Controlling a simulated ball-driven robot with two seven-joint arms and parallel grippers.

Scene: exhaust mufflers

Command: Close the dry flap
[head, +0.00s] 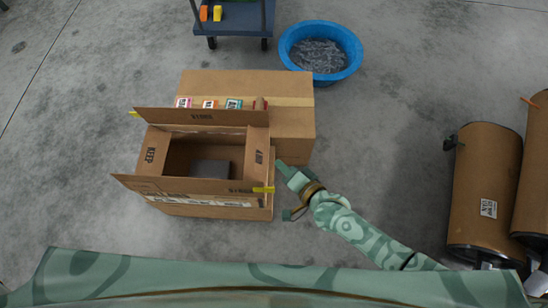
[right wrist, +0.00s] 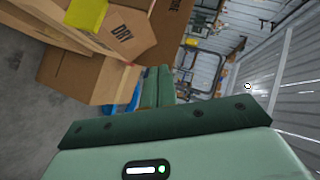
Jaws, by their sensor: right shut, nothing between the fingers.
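An open cardboard box (head: 210,208) stands on the floor, with a dark grey object (head: 210,168) inside. The dry flap (head: 257,165) is the box's right flap. It stands open and also shows with its print in the right wrist view (right wrist: 122,40). The flap marked KEEP (head: 150,155) is on the left. The far flap (head: 190,117) and near flap (head: 185,186) are open too. My right gripper (head: 281,166) is shut and empty, just right of the dry flap and apart from it in the right wrist view (right wrist: 158,72). My left gripper is not in view.
A larger closed carton (head: 295,120) stands right behind the box. A yellow strip (head: 263,189) sticks out at the near flap's right end. A blue tub (head: 320,72) and a cart (head: 235,20) stand farther back. Floor between is clear.

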